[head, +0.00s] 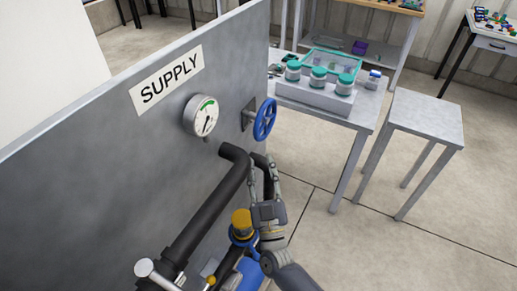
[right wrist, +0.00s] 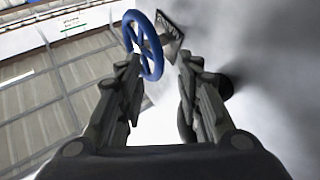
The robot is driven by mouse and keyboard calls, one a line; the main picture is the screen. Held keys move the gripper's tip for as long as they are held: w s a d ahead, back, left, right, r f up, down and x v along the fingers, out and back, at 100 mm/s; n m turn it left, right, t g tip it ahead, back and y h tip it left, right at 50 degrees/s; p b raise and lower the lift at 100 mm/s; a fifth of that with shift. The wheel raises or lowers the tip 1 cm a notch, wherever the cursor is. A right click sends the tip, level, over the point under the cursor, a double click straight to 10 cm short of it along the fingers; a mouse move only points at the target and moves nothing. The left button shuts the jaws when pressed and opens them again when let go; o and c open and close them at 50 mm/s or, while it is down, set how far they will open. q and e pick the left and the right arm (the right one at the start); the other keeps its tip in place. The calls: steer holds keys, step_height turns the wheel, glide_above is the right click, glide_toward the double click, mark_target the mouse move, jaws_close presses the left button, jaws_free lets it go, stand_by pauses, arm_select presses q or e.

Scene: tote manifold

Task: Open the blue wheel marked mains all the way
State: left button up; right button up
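The blue wheel (head: 265,120) stands on a short stem out from the grey supply panel, right of the gauge. It also shows in the right wrist view (right wrist: 145,45), ahead of the fingertips, with a dark marking plate (right wrist: 170,35) behind it whose text I cannot read. My right gripper (head: 262,168) is below the wheel in the head view, apart from it. In the right wrist view its two fingers (right wrist: 160,65) are spread with nothing between them; the wheel lies beyond the left finger's tip. My left gripper is not in view.
The grey panel (head: 90,150) carries a SUPPLY label (head: 166,80) and a round gauge (head: 201,115). A dark pipe (head: 210,210) runs beside my right arm. A table (head: 357,117) with teal-lidded jars and a bare grey stand (head: 428,112) are to the right.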

steer(key=v, duration=0.5)
steer(key=shift+s, duration=0.25)
steer(key=m+g+h+p, duration=0.2)
steer(key=g+h+p, duration=0.1)
steer(key=p, duration=0.3)
glide_toward(256, 136)
steer(key=d+f, duration=0.1)
steer(key=d, duration=0.2)
step_height(256, 136, up, 4)
steer(key=s+a+g+p, duration=0.2)
steer(key=a+g+p, duration=0.1)
steer(key=p, duration=0.2)
steer(key=w, duration=1.1)
steer(key=shift+d+f, duration=0.25)
steer(key=shift+f, duration=0.05)
